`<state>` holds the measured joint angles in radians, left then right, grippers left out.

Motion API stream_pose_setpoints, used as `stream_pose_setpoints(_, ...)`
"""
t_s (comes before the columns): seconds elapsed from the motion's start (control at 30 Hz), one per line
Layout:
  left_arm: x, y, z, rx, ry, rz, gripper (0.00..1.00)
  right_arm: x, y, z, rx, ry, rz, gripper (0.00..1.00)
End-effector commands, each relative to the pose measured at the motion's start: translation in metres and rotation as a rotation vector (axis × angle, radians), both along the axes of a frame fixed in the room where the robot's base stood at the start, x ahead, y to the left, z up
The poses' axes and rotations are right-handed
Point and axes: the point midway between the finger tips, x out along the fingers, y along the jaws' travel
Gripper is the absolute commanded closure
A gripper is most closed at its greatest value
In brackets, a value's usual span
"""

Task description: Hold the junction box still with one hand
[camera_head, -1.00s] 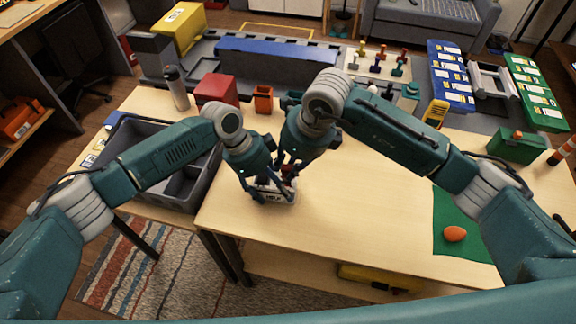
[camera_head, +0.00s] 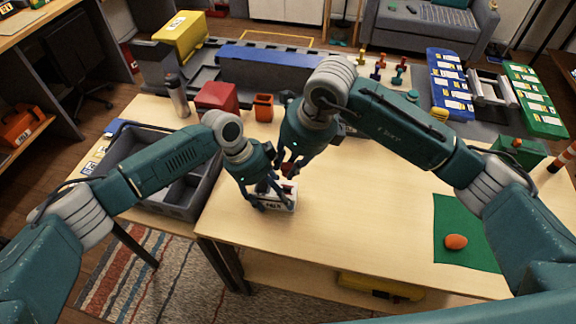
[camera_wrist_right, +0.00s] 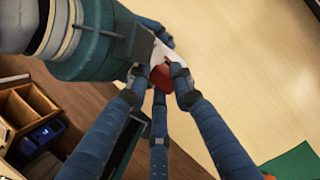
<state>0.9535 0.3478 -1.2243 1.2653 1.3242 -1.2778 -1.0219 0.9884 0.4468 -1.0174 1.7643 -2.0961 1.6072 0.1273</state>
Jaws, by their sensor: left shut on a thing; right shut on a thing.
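The junction box (camera_head: 284,206), a small pale block with dark lettering on its front, sits on the wooden table near its left front edge. My left gripper (camera_head: 262,198) is shut on it from the left, its fingers covering part of the box. My right gripper (camera_head: 288,166) is shut on a small red piece (camera_head: 286,170) just above and behind the box. In the right wrist view, the red piece (camera_wrist_right: 161,77) is between the fingers, with part of the white box (camera_wrist_right: 160,50) beyond it. The red piece's full shape is hidden.
A grey divided bin (camera_head: 178,208) stands left of the table. A green mat (camera_head: 450,215) with an orange egg-shaped object (camera_head: 456,241) lies right. The table's middle is clear.

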Motion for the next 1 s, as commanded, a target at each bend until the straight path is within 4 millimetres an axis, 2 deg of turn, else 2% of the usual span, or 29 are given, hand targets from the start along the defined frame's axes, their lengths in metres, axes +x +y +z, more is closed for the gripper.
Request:
stream_pose_setpoints(0.2,-0.001,0.000,-0.001,0.000,0.002,-0.001,0.71,0.000,0.000,0.001,0.000,0.000,0.000,1.00)
stream_pose_setpoints(0.23,-0.001,0.000,-0.001,0.000,0.002,-0.001,0.31,0.000,0.000,0.001,0.000,0.000,0.000,1.00)
stream_pose_setpoints(0.3,-0.001,0.000,-0.001,0.000,0.002,-0.001,0.17,0.000,0.000,0.001,0.000,0.000,0.000,1.00)
stream_pose_setpoints(0.33,-0.001,0.000,-0.001,0.000,0.002,-0.001,0.15,0.000,0.000,0.001,0.000,0.000,0.000,1.00)
stream_pose_setpoints(0.6,0.000,0.000,0.000,0.000,0.000,0.000,0.15,0.000,0.000,0.001,0.000,0.000,0.001,1.00)
stream_pose_setpoints(0.73,0.001,0.003,0.008,-0.001,0.000,-0.001,0.15,0.000,0.000,0.001,0.000,0.000,0.001,1.00)
stream_pose_setpoints(0.87,0.003,0.011,0.028,-0.001,-0.002,0.000,0.15,0.000,0.000,0.001,0.000,0.000,0.001,1.00)
stream_pose_setpoints(1.0,0.006,0.023,0.056,0.001,-0.002,0.001,0.15,0.000,0.000,0.000,0.000,0.000,0.001,1.00)
